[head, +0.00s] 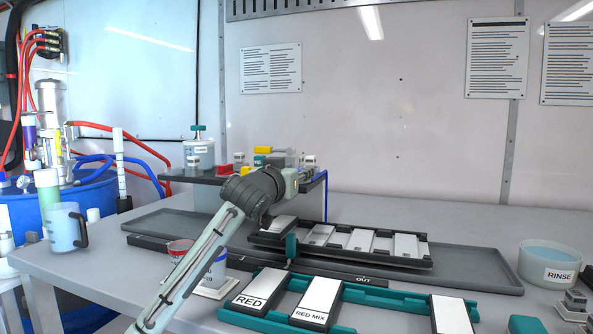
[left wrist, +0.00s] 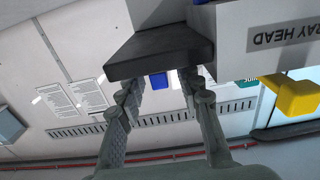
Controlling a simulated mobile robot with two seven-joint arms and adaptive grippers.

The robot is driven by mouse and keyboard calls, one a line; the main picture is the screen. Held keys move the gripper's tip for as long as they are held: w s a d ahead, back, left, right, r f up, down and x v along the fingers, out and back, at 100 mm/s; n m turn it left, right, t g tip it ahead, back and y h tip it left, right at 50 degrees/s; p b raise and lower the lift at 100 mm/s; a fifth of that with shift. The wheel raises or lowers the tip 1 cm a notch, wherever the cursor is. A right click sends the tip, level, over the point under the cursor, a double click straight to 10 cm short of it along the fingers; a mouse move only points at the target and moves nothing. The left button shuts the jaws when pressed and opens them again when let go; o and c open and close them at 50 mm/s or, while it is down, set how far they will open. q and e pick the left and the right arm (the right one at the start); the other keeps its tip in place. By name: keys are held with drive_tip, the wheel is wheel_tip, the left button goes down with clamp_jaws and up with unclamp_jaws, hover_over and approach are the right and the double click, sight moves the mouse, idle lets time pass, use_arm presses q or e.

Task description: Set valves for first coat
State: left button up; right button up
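A dark raised stand (head: 200,178) carries several small valves with labels. A red valve handle (head: 225,169) and a yellow handle (head: 263,150) show on it, partly hidden by my arm. My left gripper (head: 293,185) is at the right end of the stand. In the left wrist view its two fingers (left wrist: 160,92) are apart. A dark edge and a small blue piece (left wrist: 158,81) show between and beyond them; I see nothing clearly held. A grey block with an upside-down "…RAY HEAD" label (left wrist: 285,35) and a yellow handle (left wrist: 297,97) are to the right. My right gripper is not in view.
A dark tray with white-topped pads (head: 360,240) lies in front of the stand. Teal-framed blocks marked RED (head: 258,290) and RED MIX (head: 316,302) are nearer. A rinse bowl (head: 549,265) stands right. A jug (head: 65,228) and hoses are left.

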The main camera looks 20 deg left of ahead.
use_arm(q)
drive_tip(key=shift+c, duration=0.4)
clamp_jaws()
drive_tip(key=shift+w, duration=0.1)
drive_tip(key=shift+a+f+m+g+h, duration=0.15)
drive_tip(key=shift+m+h, duration=0.45)
drive_tip(key=shift+h, duration=0.35)
drive_tip(key=shift+a+r+m+g+h, duration=0.15)
drive_tip(key=shift+m+h, duration=0.45)
drive_tip(key=shift+h, duration=0.35)
drive_tip(key=shift+f+m+g+h, duration=0.1)
drive_tip(key=shift+m+g+h, duration=0.4)
drive_tip(key=shift+m+h, duration=0.75)
drive_tip(key=shift+h, duration=0.35)
drive_tip(key=shift+o, duration=0.4)
unclamp_jaws()
